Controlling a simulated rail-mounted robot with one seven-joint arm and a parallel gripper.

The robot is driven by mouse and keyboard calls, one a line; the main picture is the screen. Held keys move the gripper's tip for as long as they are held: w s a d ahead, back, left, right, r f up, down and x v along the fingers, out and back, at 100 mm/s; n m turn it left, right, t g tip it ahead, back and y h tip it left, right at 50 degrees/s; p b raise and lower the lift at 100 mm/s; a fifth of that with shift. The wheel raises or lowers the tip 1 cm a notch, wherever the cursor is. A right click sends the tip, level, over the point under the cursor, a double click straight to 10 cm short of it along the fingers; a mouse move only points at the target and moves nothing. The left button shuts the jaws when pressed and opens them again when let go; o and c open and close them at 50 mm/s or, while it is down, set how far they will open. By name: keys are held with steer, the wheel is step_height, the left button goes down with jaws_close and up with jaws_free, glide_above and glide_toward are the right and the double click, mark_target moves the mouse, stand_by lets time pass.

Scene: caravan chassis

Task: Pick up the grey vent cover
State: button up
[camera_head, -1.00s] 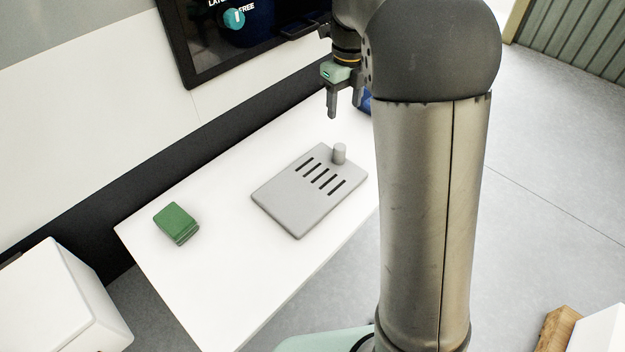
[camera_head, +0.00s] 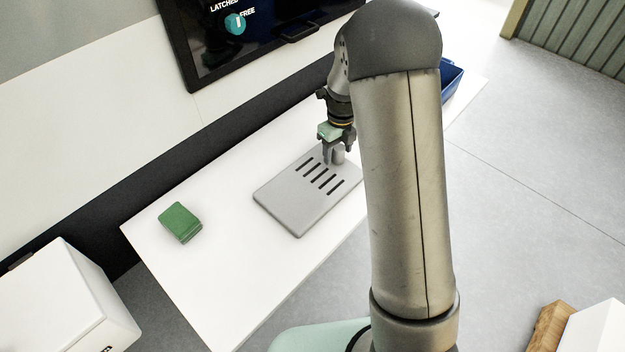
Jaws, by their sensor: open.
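The grey vent cover (camera_head: 297,206) lies flat on the white table (camera_head: 213,277). It is a plate with several dark slots and a short round knob (camera_head: 338,156) at its far right end. My gripper (camera_head: 334,158) points down at the knob, with its fingers open around or just beside it. I cannot tell whether the fingers touch the knob. My arm hides part of the plate's right edge.
A green block (camera_head: 180,222) lies on the table to the left. A blue bin (camera_head: 452,80) stands at the far right end, partly behind my arm. A dark screen (camera_head: 260,35) is on the wall behind. A white box (camera_head: 62,305) stands at lower left.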

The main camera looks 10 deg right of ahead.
steer(key=shift+f, duration=0.3)
steer(key=c, duration=1.2)
steer(key=shift+o, duration=0.2)
steer(key=shift+r, duration=0.1)
